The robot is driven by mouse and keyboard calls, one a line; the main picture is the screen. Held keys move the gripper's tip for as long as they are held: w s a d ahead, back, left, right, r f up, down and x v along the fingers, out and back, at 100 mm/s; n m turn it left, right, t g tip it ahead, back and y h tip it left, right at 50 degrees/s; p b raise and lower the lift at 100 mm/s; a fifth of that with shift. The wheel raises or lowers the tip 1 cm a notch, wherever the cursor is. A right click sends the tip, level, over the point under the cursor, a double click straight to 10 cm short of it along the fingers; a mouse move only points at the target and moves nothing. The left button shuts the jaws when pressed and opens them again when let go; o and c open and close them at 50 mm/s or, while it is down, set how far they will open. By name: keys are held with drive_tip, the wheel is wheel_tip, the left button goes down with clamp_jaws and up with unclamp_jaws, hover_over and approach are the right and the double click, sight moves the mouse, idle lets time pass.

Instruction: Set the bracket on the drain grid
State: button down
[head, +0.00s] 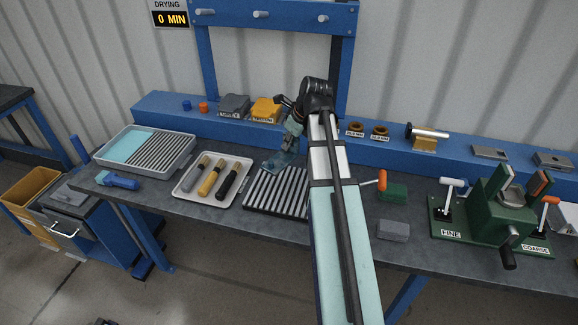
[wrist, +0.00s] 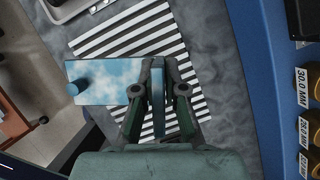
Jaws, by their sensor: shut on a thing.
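My gripper (head: 290,150) is above the back part of the drain grid (head: 275,200), and its fingers (wrist: 160,95) also show in the wrist view. The held part of the bracket stands between the fingers. In the wrist view the plate reaches left across the striped grid (wrist: 130,35) and past its edge. I cannot tell whether the bracket touches the grid. My arm covers the grid's right side in the head view.
A tray of handled tools (head: 213,180) lies left of the grid, and a tray with teal liquid and a slatted half (head: 181,150) is further left. A blue ledge (head: 155,108) runs behind.

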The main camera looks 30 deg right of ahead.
drive_tip(key=shift+f+p, duration=0.8)
drive_tip(key=shift+f, duration=4.4)
drive_tip(key=shift+f, duration=0.1)
drive_tip(key=c, duration=1.2)
unclamp_jaws()
drive_tip(key=shift+c, duration=0.2)
drive_tip(key=b+v, duration=0.2)
drive_tip(key=v, duration=1)
